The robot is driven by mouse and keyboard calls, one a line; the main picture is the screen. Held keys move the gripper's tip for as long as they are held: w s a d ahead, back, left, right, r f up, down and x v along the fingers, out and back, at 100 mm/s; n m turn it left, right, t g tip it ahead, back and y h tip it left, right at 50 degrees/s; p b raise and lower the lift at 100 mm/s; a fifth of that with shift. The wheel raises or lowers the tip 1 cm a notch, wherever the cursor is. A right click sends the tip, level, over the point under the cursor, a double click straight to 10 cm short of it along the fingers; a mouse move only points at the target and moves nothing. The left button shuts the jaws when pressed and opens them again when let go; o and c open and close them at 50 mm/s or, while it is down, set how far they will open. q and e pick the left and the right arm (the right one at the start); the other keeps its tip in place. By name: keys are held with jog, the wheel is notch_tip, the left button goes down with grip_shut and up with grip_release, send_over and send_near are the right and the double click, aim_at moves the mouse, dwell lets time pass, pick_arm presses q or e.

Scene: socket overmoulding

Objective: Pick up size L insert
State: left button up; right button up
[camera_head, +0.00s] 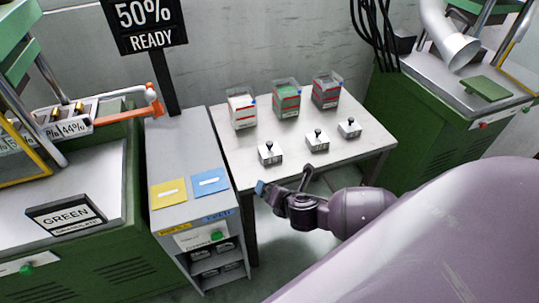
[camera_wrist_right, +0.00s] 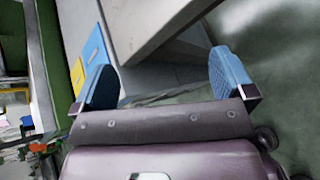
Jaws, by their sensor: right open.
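Three small white blocks with black knobs stand in a diagonal row on the white table (camera_head: 236,160): a left one (camera_head: 269,155), a middle one (camera_head: 317,142) and a right one (camera_head: 349,129). Their labels are too small to read, so I cannot tell which is the size L insert. My right gripper (camera_head: 283,183) is beside the table's front edge, nearest the left block and apart from it. In the right wrist view my right gripper (camera_wrist_right: 166,78) has its blue fingers wide apart with nothing between them. My left gripper is not in view.
Three open bins, white (camera_head: 242,112), green (camera_head: 287,100) and dark (camera_head: 326,92), stand behind the blocks. A grey cabinet (camera_head: 183,140) with yellow (camera_head: 169,193) and blue (camera_head: 210,182) cards adjoins the table's left. Green machines flank both sides. A "50% READY" sign (camera_head: 145,22) stands behind.

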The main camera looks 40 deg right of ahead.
aim_at(271, 153)
jog(key=w+d+r+n, duration=0.1)
jog(key=d+n, duration=0.1)
jog(key=w+d+r+n+t+h, duration=0.1)
jog(key=w+d+n, duration=0.1)
jog(key=w+d+r+n+h+b, duration=0.1)
jog(key=w+d+n, duration=0.1)
jog(key=shift+w+d+t, duration=0.15)
jog(key=shift+w+t, duration=0.1)
jog(key=shift+t, duration=0.05)
jog(key=b+x, duration=0.1)
jog(key=x, duration=0.3)
jog(key=shift+w+f, duration=0.15)
jog(key=shift+w+d, duration=0.1)
jog(key=shift+w, duration=0.25)
jog(key=x, duration=0.1)
jog(key=b+x, duration=0.1)
jog(key=x, duration=0.2)
jog(key=shift+w+a+f, duration=0.1)
jog(key=shift+w+a, duration=0.1)
jog(key=shift+a, duration=0.1)
jog(key=shift+w+d, duration=0.1)
jog(key=shift+w, duration=0.25)
jog(key=c, duration=1.3)
